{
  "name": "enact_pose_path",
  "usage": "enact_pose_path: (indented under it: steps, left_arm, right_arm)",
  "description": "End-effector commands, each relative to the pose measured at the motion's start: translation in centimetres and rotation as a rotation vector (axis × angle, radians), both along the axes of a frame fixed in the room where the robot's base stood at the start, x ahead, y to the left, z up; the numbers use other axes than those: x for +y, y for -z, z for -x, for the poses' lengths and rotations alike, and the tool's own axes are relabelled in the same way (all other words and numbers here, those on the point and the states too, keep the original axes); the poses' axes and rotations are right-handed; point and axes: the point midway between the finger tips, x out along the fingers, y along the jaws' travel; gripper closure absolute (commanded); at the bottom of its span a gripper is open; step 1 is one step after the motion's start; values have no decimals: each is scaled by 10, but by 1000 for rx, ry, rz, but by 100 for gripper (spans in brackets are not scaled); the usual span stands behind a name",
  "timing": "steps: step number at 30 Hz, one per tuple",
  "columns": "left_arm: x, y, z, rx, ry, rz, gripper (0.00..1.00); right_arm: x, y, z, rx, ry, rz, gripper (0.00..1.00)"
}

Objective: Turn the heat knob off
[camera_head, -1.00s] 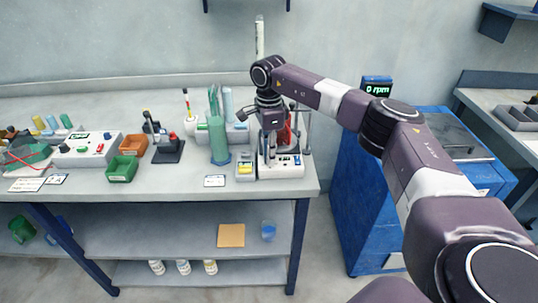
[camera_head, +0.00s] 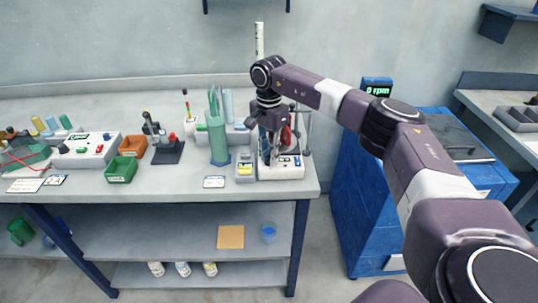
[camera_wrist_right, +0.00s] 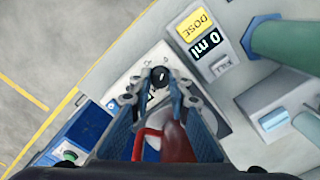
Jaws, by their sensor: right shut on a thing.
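The white hotplate unit (camera_head: 284,172) stands at the right end of the bench, with small displays on its front. The black heat knob (camera_wrist_right: 160,77) shows in the wrist view, between the tips of my right gripper (camera_wrist_right: 159,92). The gripper's blue fingers are shut on the knob from above. In the head view my right gripper (camera_head: 270,148) hangs over the front of the unit and hides the knob there. The knob's setting is too small to read. My left gripper is not in view.
A red vessel (camera_wrist_right: 176,143) stands close behind the fingers. A dosing unit (camera_head: 245,169) and a tall green cylinder (camera_head: 218,140) stand just left of the hotplate. A blue cabinet (camera_head: 360,200) is to the right. The bench front near the label is clear.

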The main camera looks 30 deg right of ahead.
Motion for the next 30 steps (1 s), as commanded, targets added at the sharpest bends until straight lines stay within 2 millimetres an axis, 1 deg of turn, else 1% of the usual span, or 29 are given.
enact_pose_path:
  steps: [1,10,11,12,13,22,26,30]
  left_arm:
    - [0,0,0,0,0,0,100]
    - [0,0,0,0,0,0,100]
    - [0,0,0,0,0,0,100]
    - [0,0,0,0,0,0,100]
    - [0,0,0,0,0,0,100]
    - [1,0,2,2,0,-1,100]
    - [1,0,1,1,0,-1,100]
    - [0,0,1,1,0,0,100]
  right_arm:
    - [-1,-3,-2,-8,-1,1,100]
    - [-1,-3,-2,-8,-2,1,100]
    - [-1,-3,-2,-8,-2,1,82]
    - [-1,-3,-2,-8,-2,1,78]
    - [-1,-3,-2,-8,-2,1,76]
    - [0,-3,-1,-4,-2,1,76]
    - [0,-16,-2,-6,-2,0,76]
    - [0,-44,-2,-8,-2,0,76]
